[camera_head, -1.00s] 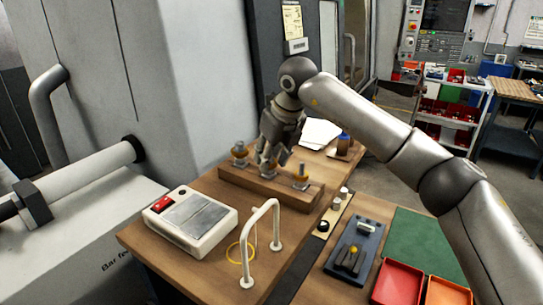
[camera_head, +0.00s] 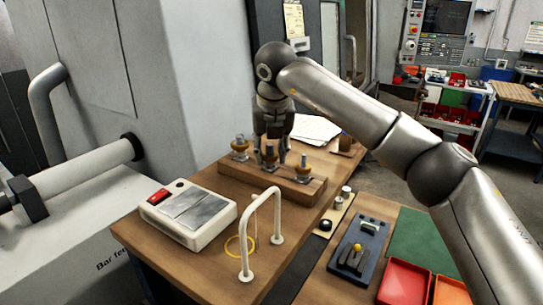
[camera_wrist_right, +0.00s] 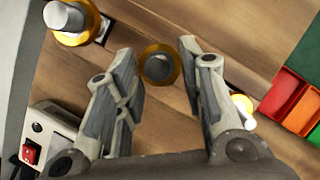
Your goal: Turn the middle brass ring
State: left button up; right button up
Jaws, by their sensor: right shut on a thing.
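A wooden block (camera_head: 285,188) on the bench carries three posts with brass rings. The left brass ring (camera_head: 239,147) and right brass ring (camera_head: 303,172) stand clear of my fingers. The middle brass ring (camera_head: 270,157) is at my right gripper (camera_head: 271,150), which points down over it. In the right wrist view, the middle ring (camera_wrist_right: 160,66) sits between the two finger pads of my right gripper (camera_wrist_right: 162,65), which are shut on its sides. The ring is still around its post, seen end-on. My left gripper is not in view.
A white box with a red switch (camera_head: 188,212) and a white arch-shaped bar (camera_head: 261,232) stand in front of the block. A yellow loop (camera_head: 236,247) lies by the bar. A blue tray (camera_head: 357,247) and red bin (camera_head: 402,283) are at right. White papers (camera_head: 315,128) lie behind.

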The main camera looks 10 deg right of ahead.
jog(key=shift+a+r+m+h+b, duration=0.15)
jog(key=shift+m+h+b, duration=0.35)
jog(key=shift+m, duration=0.7)
jog(key=shift+w, duration=0.1)
jog(key=o, duration=1)
jog(key=shift+o, duration=0.2)
jog(key=v, duration=1.2)
